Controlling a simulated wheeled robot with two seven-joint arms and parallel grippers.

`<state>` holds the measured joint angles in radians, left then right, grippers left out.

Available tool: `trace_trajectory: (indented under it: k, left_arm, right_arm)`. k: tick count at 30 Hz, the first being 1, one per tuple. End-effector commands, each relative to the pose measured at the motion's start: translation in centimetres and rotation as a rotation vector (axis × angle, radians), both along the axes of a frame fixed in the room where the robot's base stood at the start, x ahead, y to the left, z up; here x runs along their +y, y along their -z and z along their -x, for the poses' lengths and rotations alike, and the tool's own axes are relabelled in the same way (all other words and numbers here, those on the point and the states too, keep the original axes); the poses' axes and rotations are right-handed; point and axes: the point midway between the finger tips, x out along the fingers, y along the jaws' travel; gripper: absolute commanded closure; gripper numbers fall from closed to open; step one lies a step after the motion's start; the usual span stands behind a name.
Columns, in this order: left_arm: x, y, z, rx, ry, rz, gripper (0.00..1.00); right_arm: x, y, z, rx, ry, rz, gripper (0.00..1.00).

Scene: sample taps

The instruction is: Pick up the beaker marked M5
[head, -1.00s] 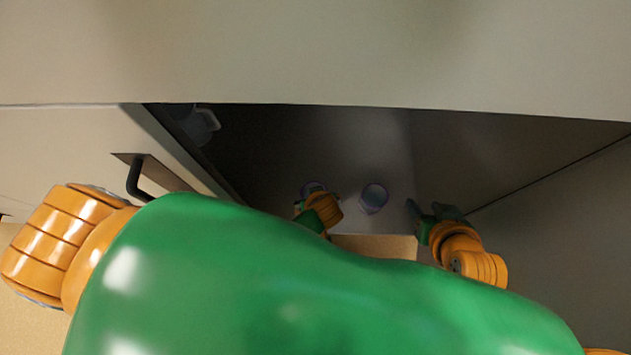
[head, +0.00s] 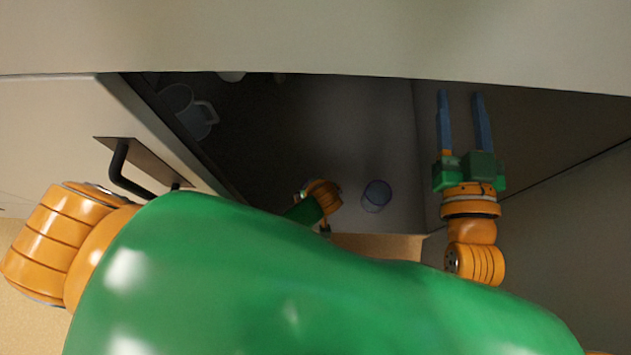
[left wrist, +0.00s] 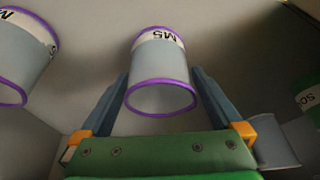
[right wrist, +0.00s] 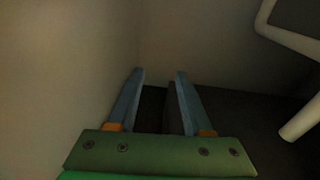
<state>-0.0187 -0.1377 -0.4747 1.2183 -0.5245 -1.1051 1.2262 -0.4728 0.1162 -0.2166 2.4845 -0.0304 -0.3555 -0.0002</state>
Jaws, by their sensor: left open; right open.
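The beaker marked M5 (left wrist: 160,62), pale grey-blue with purple rims and a white label, shows upside down in the left wrist view. It appears between the open fingers of my left gripper (left wrist: 160,76), with no grip on it. In the head view my left gripper (head: 316,198) is small, its fingers hidden. A beaker (head: 376,197) stands to its right there; its label is unreadable. My right gripper (head: 463,95) is open and empty, fingers pointing up the picture by the right wall. Its fingers (right wrist: 160,72) also show empty in the right wrist view.
A second purple-rimmed beaker (left wrist: 22,70) has a partly cut-off label. A green labelled object (left wrist: 309,98) and a grey vessel (left wrist: 276,143) are at the right. A handled jug (head: 190,112) stands at the left. Walls enclose the dark space.

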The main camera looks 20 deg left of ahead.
Motion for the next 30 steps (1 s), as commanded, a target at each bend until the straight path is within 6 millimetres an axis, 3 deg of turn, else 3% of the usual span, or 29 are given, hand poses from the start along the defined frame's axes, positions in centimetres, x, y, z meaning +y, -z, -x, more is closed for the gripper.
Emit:
trace_trajectory:
  k: [8,18,29,30]
  left_arm:
    - [0.3,1.1,-0.6,0.001,0.001,-0.001,0.00]
    - [0.6,2.3,-0.9,0.002,0.001,-0.001,0.00]
    - [0.6,2.4,-1.0,0.001,0.001,0.000,0.00]
    - [0.6,2.4,-1.0,0.001,0.001,0.000,0.05]
  right_arm:
    - [0.6,-5.6,1.3,-0.305,-0.026,-0.069,0.50]
    - [0.5,-11.4,5.3,-0.665,-0.059,-0.155,0.50]
    - [0.5,-12.7,6.5,-0.747,-0.067,-0.175,0.50]
    - [0.5,-12.6,6.5,-0.747,-0.067,-0.176,0.50]
